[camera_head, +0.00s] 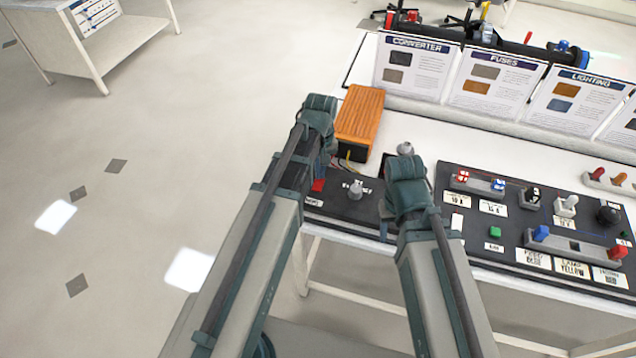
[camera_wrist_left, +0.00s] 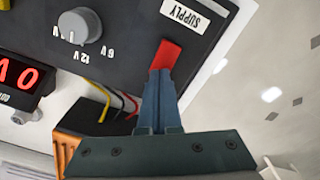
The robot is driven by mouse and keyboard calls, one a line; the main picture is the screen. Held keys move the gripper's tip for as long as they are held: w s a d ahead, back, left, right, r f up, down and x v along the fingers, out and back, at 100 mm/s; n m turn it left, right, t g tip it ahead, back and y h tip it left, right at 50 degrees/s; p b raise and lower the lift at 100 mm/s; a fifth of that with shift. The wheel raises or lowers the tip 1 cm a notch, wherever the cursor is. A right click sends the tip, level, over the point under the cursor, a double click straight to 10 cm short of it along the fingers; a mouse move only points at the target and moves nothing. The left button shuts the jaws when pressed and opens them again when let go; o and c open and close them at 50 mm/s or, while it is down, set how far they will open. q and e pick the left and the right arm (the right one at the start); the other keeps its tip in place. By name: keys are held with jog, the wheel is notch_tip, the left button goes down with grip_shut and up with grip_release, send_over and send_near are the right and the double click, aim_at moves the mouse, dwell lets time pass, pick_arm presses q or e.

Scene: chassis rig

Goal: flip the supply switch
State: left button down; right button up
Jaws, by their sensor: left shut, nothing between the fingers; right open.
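The red supply switch (camera_wrist_left: 170,54) sits on a dark panel (camera_wrist_left: 130,48) beside a white "SUPPLY" label (camera_wrist_left: 180,13) in the left wrist view. It also shows in the head view (camera_head: 318,185). My left gripper (camera_wrist_left: 161,72) is shut and empty, its blue fingertips right at the near edge of the red switch. I cannot tell whether they touch it or which way the switch is set. In the head view my left gripper (camera_head: 323,168) is partly hidden by its own arm. My right gripper (camera_head: 385,222) is over the panel's right end, its fingers mostly hidden.
A grey knob (camera_wrist_left: 80,26) with voltage marks is beside the switch. A red-digit display (camera_wrist_left: 18,84) and yellow, red and black wires (camera_wrist_left: 115,98) are close by. An orange finned block (camera_head: 361,113) stands behind. A second panel (camera_head: 480,238) with several controls lies right.

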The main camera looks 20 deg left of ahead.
pick_arm(q)
jog(key=shift+f+b, duration=0.4)
jog(key=shift+f, duration=0.05)
pick_arm(e)
jog(key=shift+f, duration=0.45)
jog(key=shift+r, duration=0.1)
pick_arm(q)
notch_tip(320, 180, up, 7)
jog(key=p, duration=0.7)
pick_arm(e)
notch_tip(320, 180, up, 7)
pick_arm(q)
jog(key=s+d+m+y, duration=0.1)
jog(key=s+d+m, duration=0.8)
jog(key=s, duration=0.5)
jog(key=shift+s+d, duration=0.15)
jog(key=shift+d, duration=0.7)
pick_arm(e)
jog(key=shift+d, duration=0.1)
